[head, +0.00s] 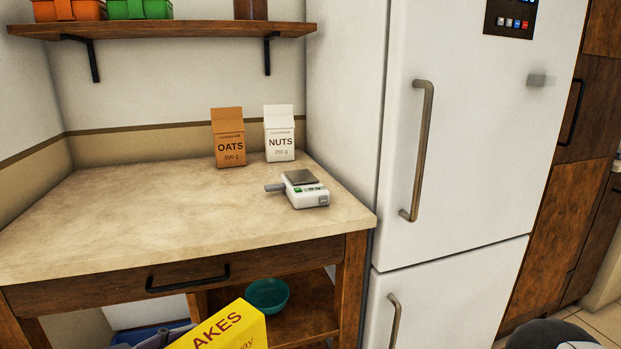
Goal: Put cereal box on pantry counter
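A yellow cereal box (228,326) with dark lettering ending in "AKES" is at the bottom edge of the head view. It is tilted, in front of and below the counter's front edge, and its lower part is cut off. The pantry counter (130,215) has a pale stone top above a wooden drawer. A small dark grey part, perhaps of my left gripper (158,339), shows just left of the box. Its fingers and any grip on the box cannot be made out. My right gripper is not in view; a dark rounded part, likely of my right arm, shows at bottom right.
An oats carton (229,150), a nuts carton (279,143) and a white scale (304,190) stand at the counter's back right. The left and front of the top are clear. A wall shelf (180,30) hangs above. A fridge (460,150) stands right. A teal bowl (267,294) sits below.

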